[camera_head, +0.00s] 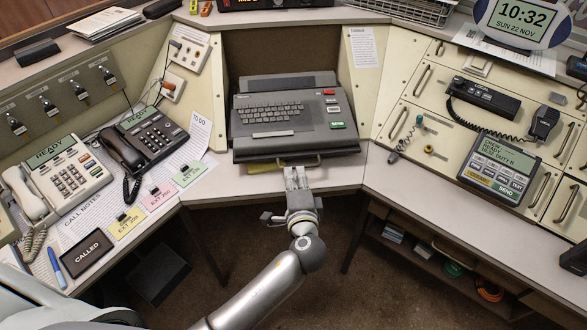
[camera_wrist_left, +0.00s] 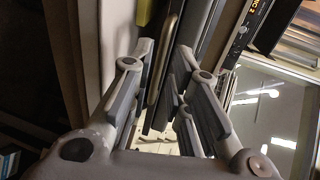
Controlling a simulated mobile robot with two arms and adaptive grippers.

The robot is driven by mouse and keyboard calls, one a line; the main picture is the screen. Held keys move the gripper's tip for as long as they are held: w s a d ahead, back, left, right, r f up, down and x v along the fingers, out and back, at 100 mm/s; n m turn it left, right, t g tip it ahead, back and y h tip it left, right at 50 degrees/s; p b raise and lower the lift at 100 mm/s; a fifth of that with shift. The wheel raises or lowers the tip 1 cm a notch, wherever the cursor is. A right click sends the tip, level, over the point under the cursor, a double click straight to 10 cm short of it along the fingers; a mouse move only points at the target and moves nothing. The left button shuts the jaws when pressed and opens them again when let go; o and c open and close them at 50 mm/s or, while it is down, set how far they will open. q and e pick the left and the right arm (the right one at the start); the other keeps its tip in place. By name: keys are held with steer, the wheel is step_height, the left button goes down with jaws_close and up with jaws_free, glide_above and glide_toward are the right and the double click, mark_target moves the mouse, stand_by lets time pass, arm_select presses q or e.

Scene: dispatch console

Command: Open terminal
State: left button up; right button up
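The terminal (camera_head: 300,140) is a dark grey machine with a keyboard in the central bay of the console. My left gripper (camera_head: 296,172) is just in front of the handle, pointing at the terminal. In the left wrist view my left gripper (camera_wrist_left: 163,60) has its fingers apart, with the handle (camera_wrist_left: 173,38) showing in line with the gap between them. I cannot tell whether the fingers touch the handle. My right gripper is not in view.
A phone (camera_head: 148,136) and a cream desk set (camera_head: 62,180) stand on the left wing. A radio panel (camera_head: 503,166) is on the right wing. A yellow item (camera_head: 262,168) lies under the terminal's front. Open floor (camera_head: 320,245) lies below the central bay.

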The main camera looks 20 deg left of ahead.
arm_select(q)
steer(key=v, duration=0.7)
stand_by(0.3)
steer(key=s+a+f+g+h, duration=0.1)
steer(key=s+f+g+h, duration=0.3)
steer(key=f, duration=1.1)
steer(key=s+f+g, duration=0.3)
steer(key=s+f, duration=0.4)
steer(key=f, duration=0.9)
steer(key=s+a+f+n+g, duration=0.2)
steer(key=s+f, duration=0.3)
steer(key=s, duration=0.4)
steer(key=s+a+f+n+g+h+p, duration=0.1)
steer(key=s+a+f+n, duration=0.3)
steer(key=s, duration=0.6)
steer(key=s+a+f+n+g+h, duration=0.1)
steer(key=s+a+f+n+g, duration=0.2)
steer(key=s+f, duration=0.5)
steer(key=shift+s+a+n, duration=0.2)
steer(key=shift+s+n, duration=0.6)
steer(key=shift+s, duration=0.3)
steer(key=shift+f, duration=0.1)
steer(key=shift+c, duration=0.2)
